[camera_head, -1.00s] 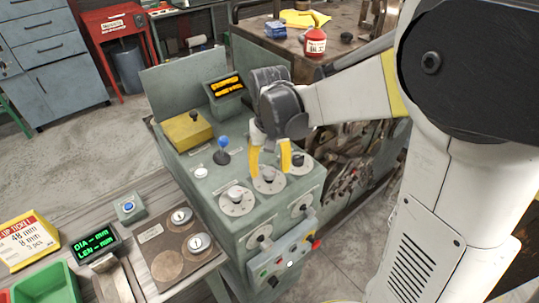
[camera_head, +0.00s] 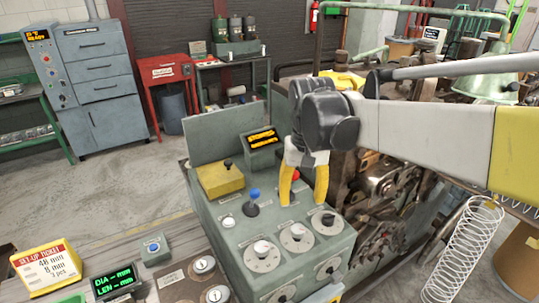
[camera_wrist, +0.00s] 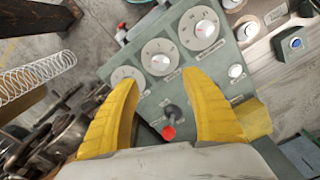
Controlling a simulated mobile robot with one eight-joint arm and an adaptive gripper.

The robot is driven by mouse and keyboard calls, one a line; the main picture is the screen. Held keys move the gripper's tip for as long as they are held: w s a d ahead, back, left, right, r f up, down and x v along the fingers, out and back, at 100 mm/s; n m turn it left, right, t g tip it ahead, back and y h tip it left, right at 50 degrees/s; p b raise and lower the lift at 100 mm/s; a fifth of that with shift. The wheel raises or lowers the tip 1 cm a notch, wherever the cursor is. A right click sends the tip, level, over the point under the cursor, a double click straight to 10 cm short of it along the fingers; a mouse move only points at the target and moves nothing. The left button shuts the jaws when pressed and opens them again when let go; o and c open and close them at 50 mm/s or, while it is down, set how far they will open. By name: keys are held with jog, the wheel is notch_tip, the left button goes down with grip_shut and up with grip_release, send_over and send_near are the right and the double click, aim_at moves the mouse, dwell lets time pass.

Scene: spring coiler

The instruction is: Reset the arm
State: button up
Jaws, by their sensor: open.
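My gripper (camera_head: 303,183) is open and empty above the top of the green coiler console (camera_head: 232,220). In the wrist view my gripper (camera_wrist: 162,112) spans a black knob and a red button (camera_wrist: 169,132). In the wrist view three dials lie in a row beyond the fingertips, with the middle dial (camera_wrist: 160,57) between the others.
The coiler machinery (camera_head: 385,185) stands right of the console. A coiled spring (camera_head: 470,245) is at far right. A set-up ticket (camera_head: 43,262) and a green readout (camera_head: 113,281) are on the front-left bench. A yellow box (camera_head: 220,180) sits on the console. Open floor lies at left.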

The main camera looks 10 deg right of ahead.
jog(key=s+f+n+t+b, duration=0.1)
jog(key=s+f+t+b, duration=0.3)
jog(key=s, duration=0.8)
notch_tip(320, 180, down, 2)
jog(key=t, duration=0.3)
jog(key=shift+s+n, duration=0.15)
jog(key=shift+n, duration=0.15)
